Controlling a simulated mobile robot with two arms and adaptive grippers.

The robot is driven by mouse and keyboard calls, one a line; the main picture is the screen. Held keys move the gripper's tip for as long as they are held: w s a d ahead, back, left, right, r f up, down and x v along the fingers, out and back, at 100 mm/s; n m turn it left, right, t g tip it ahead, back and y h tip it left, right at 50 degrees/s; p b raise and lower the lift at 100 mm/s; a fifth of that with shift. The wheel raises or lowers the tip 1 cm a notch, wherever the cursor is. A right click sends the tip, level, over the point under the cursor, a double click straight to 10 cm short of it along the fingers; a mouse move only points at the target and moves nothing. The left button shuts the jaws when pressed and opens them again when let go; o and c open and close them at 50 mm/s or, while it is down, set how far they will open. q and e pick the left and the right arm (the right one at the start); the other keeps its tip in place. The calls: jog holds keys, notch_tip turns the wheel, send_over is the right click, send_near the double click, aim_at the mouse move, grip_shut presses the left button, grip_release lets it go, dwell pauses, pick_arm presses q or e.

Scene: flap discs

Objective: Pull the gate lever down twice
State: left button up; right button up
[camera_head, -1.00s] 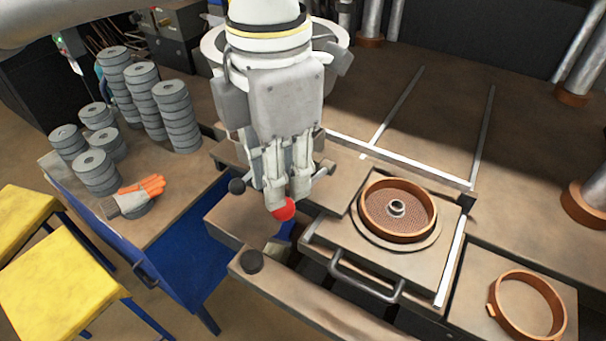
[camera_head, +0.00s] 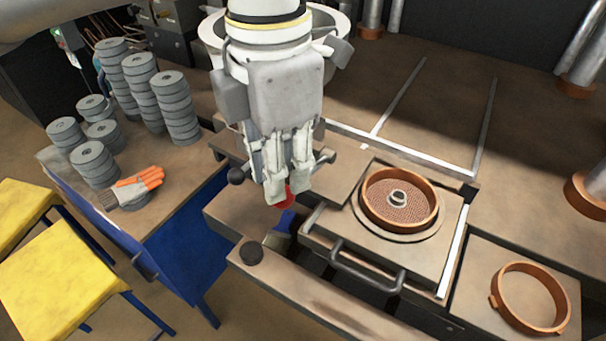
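A red knob (camera_head: 289,197), which looks like the gate lever's end, shows at the centre of the head view. The lever's shaft is mostly hidden behind my gripper and I cannot follow it. My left gripper (camera_head: 287,190) points down with its pale fingertips at the knob, which is partly covered by them. The fingertips are close together around or in front of the knob. I cannot tell whether they are clamped on it. My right gripper is not in view.
Black knobs (camera_head: 236,176) and (camera_head: 252,253) stand left of and below the gripper. A handled plate with an orange ring mould (camera_head: 400,198) lies to the right, a loose orange ring (camera_head: 530,298) beyond. Disc stacks (camera_head: 176,107) and an orange-grey glove (camera_head: 135,188) lie left.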

pick_arm(q)
jog(key=shift+s+f+b, duration=0.1)
jog(key=shift+f+b, duration=2.05)
jog(key=shift+f, duration=0.3)
notch_tip(320, 180, down, 4)
jog(key=b, duration=0.3)
jog(key=shift+r, duration=0.2)
jog(key=shift+r+p, duration=3)
jog(key=shift+r, duration=1.95)
